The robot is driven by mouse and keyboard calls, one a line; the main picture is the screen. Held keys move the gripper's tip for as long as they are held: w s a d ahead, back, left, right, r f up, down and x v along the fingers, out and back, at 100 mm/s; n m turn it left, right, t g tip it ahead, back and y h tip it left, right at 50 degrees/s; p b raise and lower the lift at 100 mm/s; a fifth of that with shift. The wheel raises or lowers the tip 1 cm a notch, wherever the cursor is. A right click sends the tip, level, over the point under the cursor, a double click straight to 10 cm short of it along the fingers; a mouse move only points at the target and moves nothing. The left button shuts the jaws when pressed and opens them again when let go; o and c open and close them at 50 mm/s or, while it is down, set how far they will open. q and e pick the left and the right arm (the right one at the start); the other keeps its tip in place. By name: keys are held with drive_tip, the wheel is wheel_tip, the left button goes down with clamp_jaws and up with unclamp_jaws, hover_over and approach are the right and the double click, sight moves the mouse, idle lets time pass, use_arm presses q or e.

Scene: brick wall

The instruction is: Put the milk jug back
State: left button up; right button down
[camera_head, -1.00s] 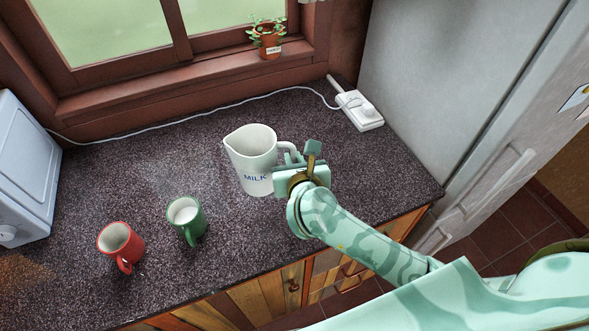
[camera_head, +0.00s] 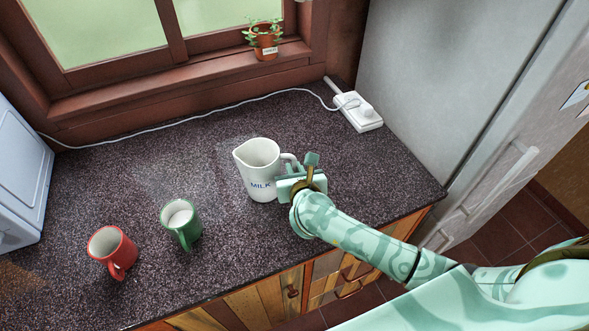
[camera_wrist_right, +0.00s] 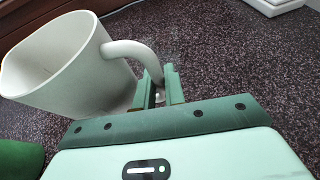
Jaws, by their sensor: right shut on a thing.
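The white milk jug (camera_head: 258,172), marked MILK, is near the middle of the dark counter in the head view. It looks close to upright; I cannot tell whether its base touches the counter. My right gripper (camera_head: 300,171) is at the jug's right side, shut on its handle. In the right wrist view the jug (camera_wrist_right: 62,68) is at the upper left, with its handle between the fingers of my right gripper (camera_wrist_right: 158,92). The green mug (camera_head: 181,226) with white liquid and the red mug (camera_head: 112,252) stand to the left. My left gripper is not in view.
A white power strip (camera_head: 358,112) with a cable lies at the back right, by the grey fridge (camera_head: 440,80). A potted plant (camera_head: 265,45) stands on the windowsill. A white appliance (camera_head: 22,180) is at the left. The counter behind the jug is clear.

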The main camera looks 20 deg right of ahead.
drive_tip(key=c, duration=1.5)
unclamp_jaws()
drive_tip(key=shift+f, duration=0.1)
drive_tip(key=shift+s+r, duration=0.15)
drive_tip(key=shift+r, duration=0.1)
drive_tip(key=p+v, duration=0.1)
drive_tip(key=v, duration=1)
drive_tip(key=shift+s+r+p, duration=0.1)
drive_tip(key=shift+s+p, duration=0.25)
